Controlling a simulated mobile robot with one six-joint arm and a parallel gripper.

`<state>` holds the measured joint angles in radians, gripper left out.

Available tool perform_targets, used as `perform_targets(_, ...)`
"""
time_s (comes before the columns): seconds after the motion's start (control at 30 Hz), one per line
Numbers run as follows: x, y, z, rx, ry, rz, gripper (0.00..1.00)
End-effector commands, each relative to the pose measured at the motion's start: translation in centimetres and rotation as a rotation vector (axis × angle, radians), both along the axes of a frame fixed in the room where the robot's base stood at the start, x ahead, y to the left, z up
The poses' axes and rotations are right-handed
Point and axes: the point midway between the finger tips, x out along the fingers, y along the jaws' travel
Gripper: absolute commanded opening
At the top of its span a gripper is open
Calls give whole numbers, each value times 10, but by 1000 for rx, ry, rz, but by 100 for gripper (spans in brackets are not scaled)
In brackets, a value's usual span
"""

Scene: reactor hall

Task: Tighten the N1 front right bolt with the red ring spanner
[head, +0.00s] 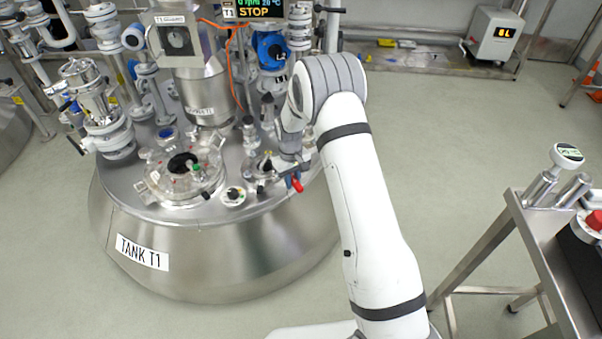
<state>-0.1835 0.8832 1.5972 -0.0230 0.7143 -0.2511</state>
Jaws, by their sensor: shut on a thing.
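In the head view my gripper (291,174) is small and partly hidden by my own wrist. It is over the right part of the lid of TANK T1 (140,252). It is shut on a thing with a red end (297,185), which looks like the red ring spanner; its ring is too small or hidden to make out. A small round nozzle (258,166) lies just left of the gripper. I cannot read an N1 label, and single bolts are too small to tell. Whether the spanner sits on a bolt cannot be told.
A round manway cover (183,172) and a small gauge (233,196) stand left of the gripper. Pipes, valves, a motor (195,85) and an orange cable crowd the lid behind. A steel trolley (545,225) stands at right. The floor between is clear.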

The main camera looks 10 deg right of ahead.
Motion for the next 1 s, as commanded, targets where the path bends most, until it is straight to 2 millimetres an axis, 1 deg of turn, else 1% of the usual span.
perform_targets(0.03,-2,8,1,2,-4,-55,0)
perform_targets(0.23,-9,35,1,2,-6,-297,0)
perform_targets(0.4,-10,58,0,3,-6,-507,0)
perform_targets(0.6,-4,85,0,4,-6,-751,0)
perform_targets(0.77,3,102,0,3,-7,-921,0)
perform_targets(0.8,4,103,0,3,-6,-944,0)
perform_targets(0.87,3,100,1,2,-2,-924,0)
perform_targets(0.93,-2,91,2,1,17,-851,0)
perform_targets(1.0,-2,92,19,3,17,-835,0)
